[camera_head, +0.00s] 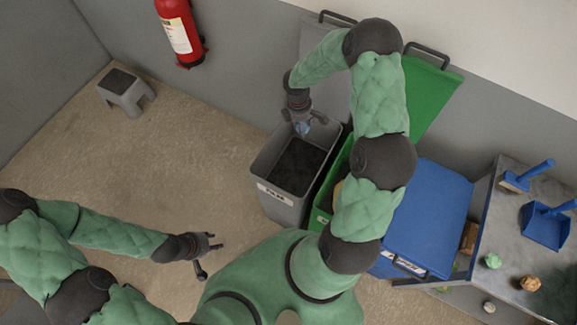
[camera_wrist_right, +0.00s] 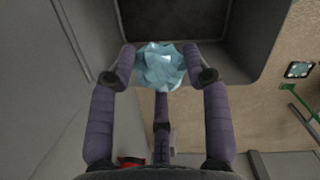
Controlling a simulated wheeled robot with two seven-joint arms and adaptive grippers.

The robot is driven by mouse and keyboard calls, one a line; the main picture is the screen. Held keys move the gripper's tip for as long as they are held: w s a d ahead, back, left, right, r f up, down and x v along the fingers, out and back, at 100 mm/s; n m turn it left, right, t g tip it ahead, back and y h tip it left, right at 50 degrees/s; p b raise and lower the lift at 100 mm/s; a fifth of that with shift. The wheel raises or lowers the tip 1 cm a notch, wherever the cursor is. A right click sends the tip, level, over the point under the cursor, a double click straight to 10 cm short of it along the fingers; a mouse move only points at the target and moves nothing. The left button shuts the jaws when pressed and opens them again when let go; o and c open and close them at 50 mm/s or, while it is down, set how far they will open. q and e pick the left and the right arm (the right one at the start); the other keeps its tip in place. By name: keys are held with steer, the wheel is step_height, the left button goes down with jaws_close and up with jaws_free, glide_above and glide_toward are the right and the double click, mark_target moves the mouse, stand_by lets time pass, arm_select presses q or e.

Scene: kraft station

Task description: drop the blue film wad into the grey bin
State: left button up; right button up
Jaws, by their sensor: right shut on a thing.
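The blue film wad (camera_wrist_right: 160,68) is a crumpled, pale blue lump held between the fingers of my right gripper (camera_wrist_right: 163,75). In the head view the right gripper (camera_head: 304,122) is above the back part of the open grey bin (camera_head: 278,205), pointing down, with a bit of the wad (camera_head: 303,128) showing at its tips. The grey bin has a white label on its front and a dark inside. In the wrist view the bin's opening (camera_wrist_right: 245,50) lies below and beyond the wad. My left gripper (camera_head: 208,247) is open and empty over the floor, left of the bin.
An open green bin (camera_head: 322,215) and a closed blue-lidded bin (camera_head: 430,215) stand right of the grey bin. A grey table (camera_head: 510,235) at the right carries a brush, a blue dustpan and crumpled wads. A fire extinguisher (camera_head: 180,33) hangs on the wall. A step stool (camera_head: 125,92) stands at the left.

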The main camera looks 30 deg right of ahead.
steer(key=shift+s+f+b, duration=0.1)
steer(key=shift+f+b, duration=0.25)
steer(key=shift+f, duration=0.15)
step_height(320, 180, down, 5)
steer(key=b, duration=0.3)
steer(key=shift+b, duration=0.35)
steer(key=o, duration=0.8)
steer(key=r, duration=0.8)
steer(key=a+r, duration=0.1)
steer(key=r, duration=0.3)
steer(key=shift+w, duration=0.4)
